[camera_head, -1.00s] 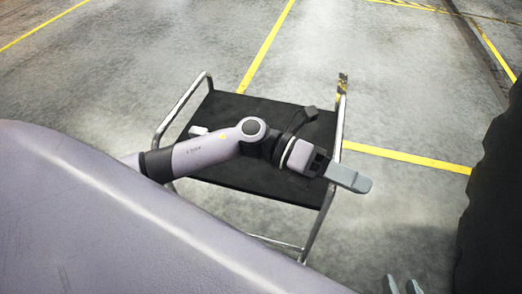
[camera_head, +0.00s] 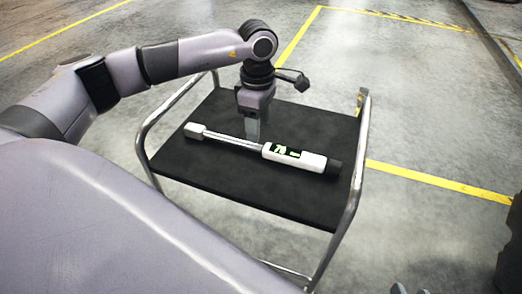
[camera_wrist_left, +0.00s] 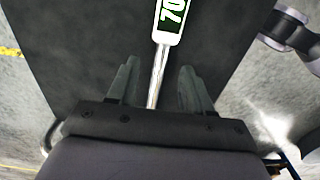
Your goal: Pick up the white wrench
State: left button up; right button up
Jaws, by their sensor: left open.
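The white wrench (camera_head: 297,157) lies on the black top of a cart (camera_head: 220,176). My left gripper (camera_head: 252,131) points down over the shaft, near the handle. In the left wrist view the gripper (camera_wrist_left: 155,92) is open, and the wrench's shaft (camera_wrist_left: 157,76) runs between its two fingers. I cannot tell the exact height of the fingertips above the cart top. Only the tips of my right gripper (camera_head: 412,290) show at the bottom edge.
The cart's metal rails (camera_head: 352,190) rise along its left and right sides. Yellow lines (camera_head: 440,181) mark the grey concrete floor. A dark object (camera_head: 511,245) stands at the right edge. The cart top around the wrench is otherwise clear.

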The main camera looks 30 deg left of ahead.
aim_at(259, 145)
pick_arm(q)
jog(key=f+b, duration=0.1)
jog(key=f, duration=0.1)
jog(key=f+b, duration=0.1)
jog(key=f, duration=0.2)
jog(key=shift+s+d+f, duration=0.15)
jog(key=shift+s, duration=0.05)
jog(key=c, duration=0.8)
jog(key=shift+w, duration=0.1)
grip_shut()
jog(key=shift+r, duration=0.2)
pick_arm(e)
jog(key=shift+w+a+f+y, duration=0.15)
jog(key=shift+w+a+y, duration=0.1)
jog(key=shift+a+y, duration=0.45)
pick_arm(q)
jog(key=shift+r, duration=0.1)
pick_arm(e)
jog(key=shift+a, duration=0.1)
